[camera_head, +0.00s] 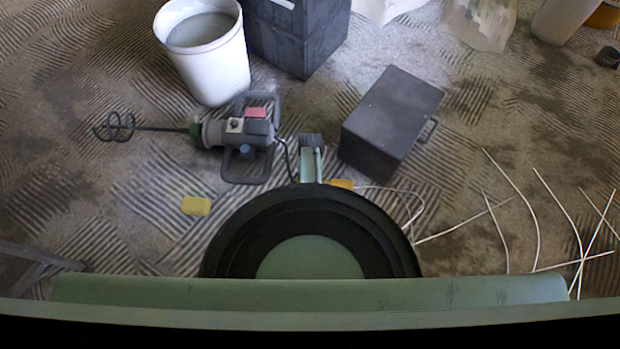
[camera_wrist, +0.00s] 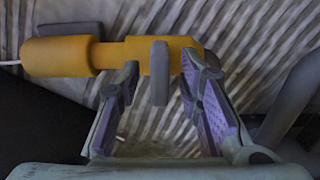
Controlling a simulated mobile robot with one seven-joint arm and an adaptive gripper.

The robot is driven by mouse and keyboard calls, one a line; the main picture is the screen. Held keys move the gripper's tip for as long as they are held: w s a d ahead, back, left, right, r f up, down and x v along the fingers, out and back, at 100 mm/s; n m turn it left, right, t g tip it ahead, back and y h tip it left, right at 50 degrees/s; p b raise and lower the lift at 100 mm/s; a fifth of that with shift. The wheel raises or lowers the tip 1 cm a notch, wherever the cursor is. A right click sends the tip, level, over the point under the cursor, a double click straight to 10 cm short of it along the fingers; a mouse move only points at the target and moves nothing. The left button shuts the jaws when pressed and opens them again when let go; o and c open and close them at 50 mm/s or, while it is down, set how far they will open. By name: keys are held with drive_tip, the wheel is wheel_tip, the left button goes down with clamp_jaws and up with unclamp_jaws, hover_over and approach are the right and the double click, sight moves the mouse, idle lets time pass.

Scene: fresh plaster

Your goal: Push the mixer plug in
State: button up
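The mixer (camera_head: 235,132), grey with a green collar and a spiral paddle, lies on the floor left of my arm in the head view. Its dark cable runs towards my gripper. In the wrist view an orange-yellow connector (camera_wrist: 70,56) with a white cable lies across the fingertips; it also shows partly behind my arm in the head view (camera_head: 341,184). My gripper (camera_wrist: 160,72) is open, with one finger on each side of the tab and gaps between. I cannot tell plug from socket or whether they are joined.
A dark box (camera_head: 385,120) stands close right of my arm. A white bucket (camera_head: 208,65) and a dark crate (camera_head: 298,35) stand behind. A yellow sponge (camera_head: 196,206) lies at left. White cables (camera_head: 515,210) are strewn at right.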

drive_tip(key=shift+w+f, duration=0.1)
drive_tip(key=shift+f, duration=0.3)
drive_tip(key=shift+c, duration=0.2)
clamp_jaws()
idle(0.5)
